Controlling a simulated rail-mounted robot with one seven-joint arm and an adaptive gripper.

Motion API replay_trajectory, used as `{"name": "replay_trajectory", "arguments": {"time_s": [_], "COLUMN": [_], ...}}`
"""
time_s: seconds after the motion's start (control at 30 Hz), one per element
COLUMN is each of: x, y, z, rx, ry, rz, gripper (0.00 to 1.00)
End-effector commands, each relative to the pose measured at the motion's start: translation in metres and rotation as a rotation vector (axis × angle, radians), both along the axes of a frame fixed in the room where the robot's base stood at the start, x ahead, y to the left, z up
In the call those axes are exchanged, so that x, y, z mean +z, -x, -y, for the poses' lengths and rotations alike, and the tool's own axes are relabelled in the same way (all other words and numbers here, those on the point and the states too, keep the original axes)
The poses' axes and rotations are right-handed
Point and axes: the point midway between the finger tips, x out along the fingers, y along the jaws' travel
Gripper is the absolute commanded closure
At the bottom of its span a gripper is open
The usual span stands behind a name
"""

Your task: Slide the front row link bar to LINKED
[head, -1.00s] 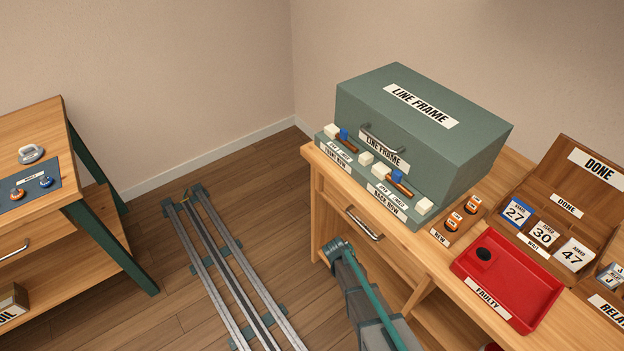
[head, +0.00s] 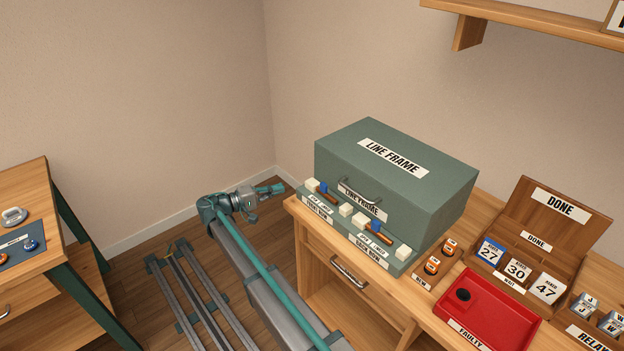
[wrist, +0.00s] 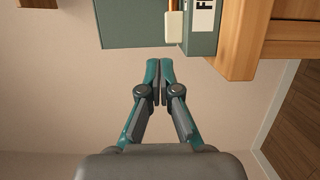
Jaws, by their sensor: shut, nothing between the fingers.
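The green line frame (head: 395,170) stands on the wooden bench, with a ledge along its front. On the ledge's left part, by the front row label (head: 320,211), the front row link bar (head: 331,197) is a brown bar with a blue block (head: 322,188) at its left end. It lies between two white blocks (head: 312,185). My gripper (head: 280,188) is left of the frame, apart from it, with its fingers shut and empty. In the wrist view the fingertips (wrist: 160,66) point toward the ledge, just short of a white block (wrist: 174,27); the blue block is out of that view.
The back row bar (head: 384,237), also with a blue block, lies on the ledge's right part. A handle (head: 358,192) sticks out above the ledge. A red faulty tray (head: 485,312) and orange parts (head: 432,265) are further right. Free space lies left of the bench.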

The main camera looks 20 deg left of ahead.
Motion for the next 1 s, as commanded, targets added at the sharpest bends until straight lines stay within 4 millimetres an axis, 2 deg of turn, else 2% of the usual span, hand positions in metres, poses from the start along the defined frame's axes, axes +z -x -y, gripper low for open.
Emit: {"name": "replay_trajectory", "arguments": {"time_s": [0.1, 0.57, 0.77, 1.0], "x": [0.008, 0.008, 0.009, 0.010], "y": [-0.002, -0.007, -0.026, -0.061], "z": [-0.004, 0.002, 0.020, 0.052], "rx": [0.006, 0.004, 0.003, 0.002], "ry": [0.001, 0.001, 0.002, 0.002], "rz": [0.014, 0.014, 0.013, 0.013], "gripper": [1.00, 1.00, 1.00, 1.00]}}
